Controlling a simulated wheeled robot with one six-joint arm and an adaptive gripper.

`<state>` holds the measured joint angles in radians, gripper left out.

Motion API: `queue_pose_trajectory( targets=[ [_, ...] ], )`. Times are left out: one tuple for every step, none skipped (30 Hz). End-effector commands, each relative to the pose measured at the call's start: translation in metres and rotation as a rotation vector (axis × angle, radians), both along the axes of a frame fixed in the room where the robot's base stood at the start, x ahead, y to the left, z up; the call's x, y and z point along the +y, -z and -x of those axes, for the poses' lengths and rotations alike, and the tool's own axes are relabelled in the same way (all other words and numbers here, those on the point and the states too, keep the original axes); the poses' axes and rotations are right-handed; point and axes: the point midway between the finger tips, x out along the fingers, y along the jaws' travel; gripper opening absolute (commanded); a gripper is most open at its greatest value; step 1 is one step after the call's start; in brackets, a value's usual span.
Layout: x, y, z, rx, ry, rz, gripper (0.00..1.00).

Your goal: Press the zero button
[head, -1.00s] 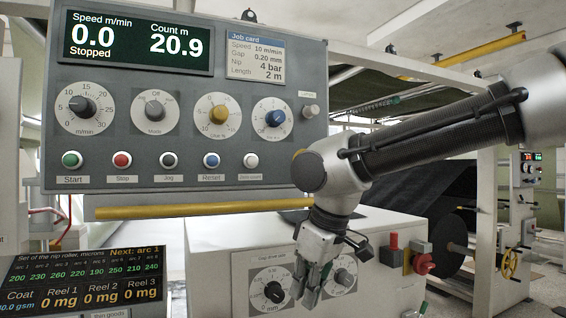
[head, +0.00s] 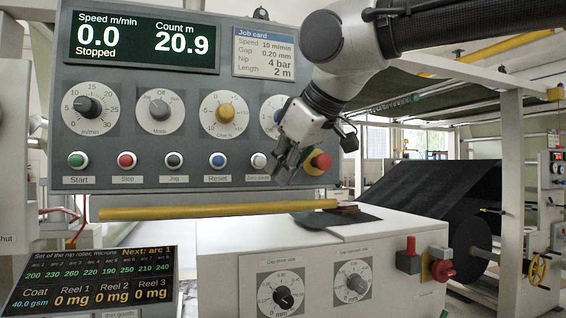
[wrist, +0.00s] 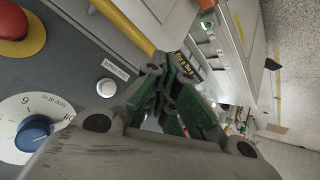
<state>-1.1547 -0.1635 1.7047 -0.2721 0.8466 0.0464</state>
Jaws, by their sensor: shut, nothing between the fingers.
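The zero button is a small white round button (head: 258,160) at the right end of the button row, above a small label. It also shows in the wrist view (wrist: 107,87), with its label beside it. My gripper (head: 284,172) is in front of the panel, just right of the button and apart from it in the picture. Its fingers are shut and empty. In the wrist view the green-padded fingers (wrist: 168,85) lie right of the button. The exact gap to the panel cannot be told. The display (head: 143,40) reads Count 20.9 m and Stopped.
A red emergency stop (head: 318,161) on yellow sits close right of my gripper. The blue knob (wrist: 33,132) is partly hidden by my gripper in the head view. The blue reset button (head: 218,160) is left of the zero button. A yellow bar (head: 215,210) runs below the panel.

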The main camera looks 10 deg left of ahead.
Motion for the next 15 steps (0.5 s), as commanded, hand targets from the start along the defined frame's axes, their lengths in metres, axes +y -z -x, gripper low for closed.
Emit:
queue_pose_trajectory(
  targets=[
    [0.0008, -0.0051, -0.0011, -0.008, 0.0, -0.009, 0.0],
    [0.0011, -0.0071, -0.0017, -0.011, 0.001, -0.012, 0.0],
    [0.0015, -0.0091, -0.0023, -0.016, 0.001, -0.015, 0.0],
    [0.0017, -0.0101, -0.0028, -0.019, 0.002, -0.017, 0.0],
    [0.002, -0.0105, -0.0032, -0.021, 0.002, -0.019, 0.0],
    [0.0024, -0.0108, -0.0032, -0.02, 0.003, -0.022, 0.0],
    [0.0023, -0.0107, -0.0032, -0.019, 0.004, -0.023, 0.0],
    [0.0022, -0.0106, -0.0031, -0.019, 0.004, -0.023, 0.0],
    [0.0022, -0.0106, -0.0031, -0.019, 0.004, -0.023, 0.0],
    [0.0022, -0.0106, -0.0031, -0.019, 0.004, -0.023, 0.0],
    [0.0021, -0.0105, -0.0031, -0.019, 0.004, -0.023, 0.0],
    [0.0021, -0.0105, -0.0031, -0.019, 0.004, -0.023, 0.0],
    [0.0021, -0.0105, -0.0032, -0.019, 0.004, -0.023, 0.0],
    [0.0023, -0.0103, -0.0035, -0.019, 0.005, -0.022, 0.0],
    [0.0028, -0.0102, -0.0042, -0.019, 0.005, -0.022, 0.0]
  ],
)
